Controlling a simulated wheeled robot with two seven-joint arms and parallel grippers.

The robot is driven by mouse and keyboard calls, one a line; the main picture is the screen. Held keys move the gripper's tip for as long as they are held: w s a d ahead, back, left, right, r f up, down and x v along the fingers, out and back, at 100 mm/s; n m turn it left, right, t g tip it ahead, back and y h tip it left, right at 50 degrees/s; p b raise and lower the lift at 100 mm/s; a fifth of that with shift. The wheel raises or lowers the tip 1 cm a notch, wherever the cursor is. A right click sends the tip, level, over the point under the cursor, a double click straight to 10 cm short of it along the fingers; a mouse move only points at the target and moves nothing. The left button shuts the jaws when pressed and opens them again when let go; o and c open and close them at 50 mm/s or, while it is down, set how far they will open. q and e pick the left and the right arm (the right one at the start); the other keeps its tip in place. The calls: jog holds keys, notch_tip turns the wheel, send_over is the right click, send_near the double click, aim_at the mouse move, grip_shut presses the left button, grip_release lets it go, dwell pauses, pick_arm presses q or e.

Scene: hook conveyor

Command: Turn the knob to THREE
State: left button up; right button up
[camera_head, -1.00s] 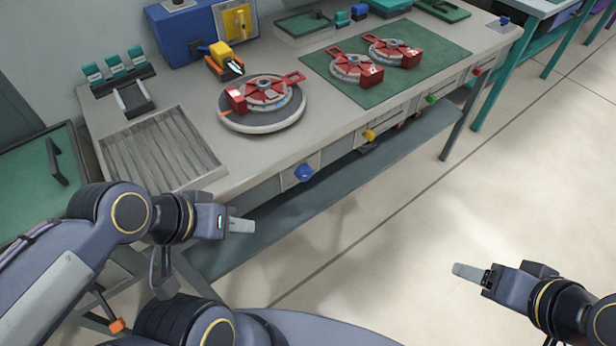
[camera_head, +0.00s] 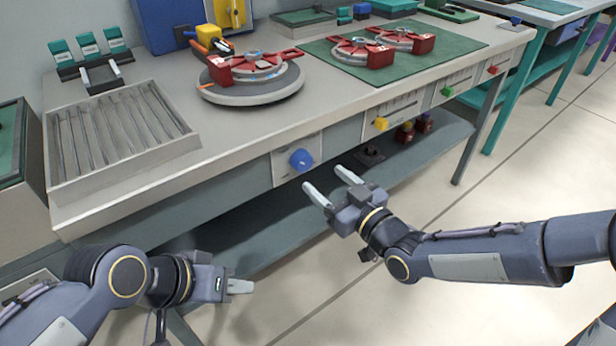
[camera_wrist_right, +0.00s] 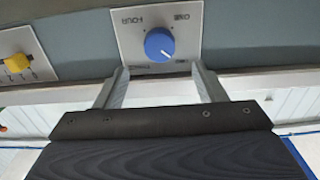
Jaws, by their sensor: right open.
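A blue round knob (camera_head: 301,159) sits on a pale square plate (camera_head: 283,169) on the bench's front face. In the right wrist view the knob (camera_wrist_right: 159,44) has a white mark at its lower right. The plate (camera_wrist_right: 129,40) carries words that appear upside down; FOUR is at upper left and ONE at upper right, and the lower words are hard to read. My right gripper (camera_head: 328,180) is open and empty, close in front of and below the knob, not touching it. My left gripper (camera_head: 238,286) hangs low at the left, seen edge-on, apart from the knob.
A yellow knob (camera_head: 381,124), a green one (camera_head: 447,91) and a red one (camera_head: 492,70) line the bench front. A lower shelf (camera_head: 270,228) runs beneath. A grey turntable (camera_head: 250,97) and a ridged tray (camera_head: 60,190) are on top. Floor at right is clear.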

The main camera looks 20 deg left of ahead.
aim_at(305, 163)
jog(key=x, duration=0.7)
jog(key=shift+w+a, duration=0.15)
jog(key=shift+a, duration=0.05)
jog(key=c, duration=1)
